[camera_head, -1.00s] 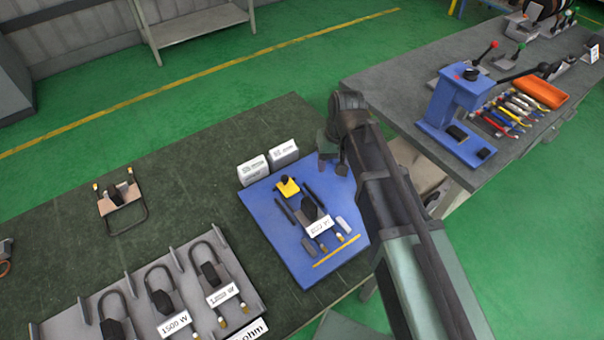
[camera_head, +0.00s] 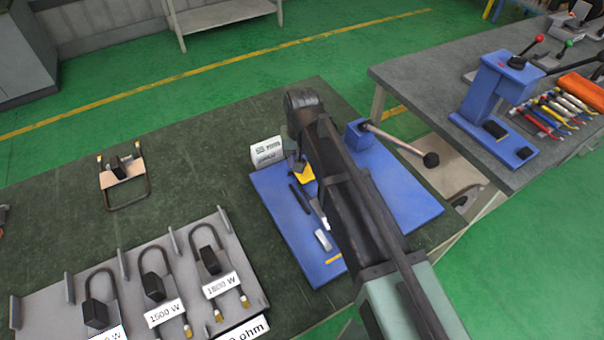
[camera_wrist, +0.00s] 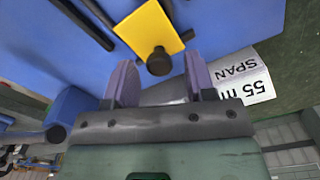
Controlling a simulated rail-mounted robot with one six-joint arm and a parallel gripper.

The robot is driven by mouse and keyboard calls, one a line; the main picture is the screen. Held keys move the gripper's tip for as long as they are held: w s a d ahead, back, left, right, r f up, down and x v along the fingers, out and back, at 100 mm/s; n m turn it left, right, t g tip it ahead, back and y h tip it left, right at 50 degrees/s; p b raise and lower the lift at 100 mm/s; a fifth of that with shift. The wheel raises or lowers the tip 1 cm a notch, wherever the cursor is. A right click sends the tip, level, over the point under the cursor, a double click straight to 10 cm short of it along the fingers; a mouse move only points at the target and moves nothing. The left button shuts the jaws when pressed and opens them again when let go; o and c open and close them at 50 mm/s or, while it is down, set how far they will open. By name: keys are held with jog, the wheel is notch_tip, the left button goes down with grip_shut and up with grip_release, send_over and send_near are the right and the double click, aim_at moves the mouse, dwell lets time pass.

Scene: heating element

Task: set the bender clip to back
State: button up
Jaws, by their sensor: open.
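A small yellow plate with a black knob, which I take for the bender clip, sits on the blue board (camera_head: 418,205). In the head view the yellow plate (camera_head: 305,174) is partly hidden by my arm. In the wrist view the yellow plate (camera_wrist: 149,27) lies just ahead of my gripper (camera_wrist: 161,80), and its black knob (camera_wrist: 159,62) shows in the gap between the two fingertips. My gripper is open and appears empty; I cannot tell whether a finger touches the knob. In the head view my gripper is mostly hidden behind my arm.
A white labelled block (camera_head: 267,152) stands by the board's back edge, close to my right finger in the wrist view (camera_wrist: 244,80). A blue block with a lever (camera_head: 402,145) stands right of my arm. Dark bars (camera_wrist: 87,18) lie near the clip. A rack of heating elements (camera_head: 52,298) is at left.

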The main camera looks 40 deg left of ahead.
jog(key=shift+f, duration=0.9)
jog(key=shift+r, duration=0.15)
grip_shut()
jog(key=shift+w+a, duration=0.3)
jog(key=shift+a, duration=0.35)
jog(key=shift+w+a, duration=0.25)
jog(key=shift+a, duration=0.35)
grip_release()
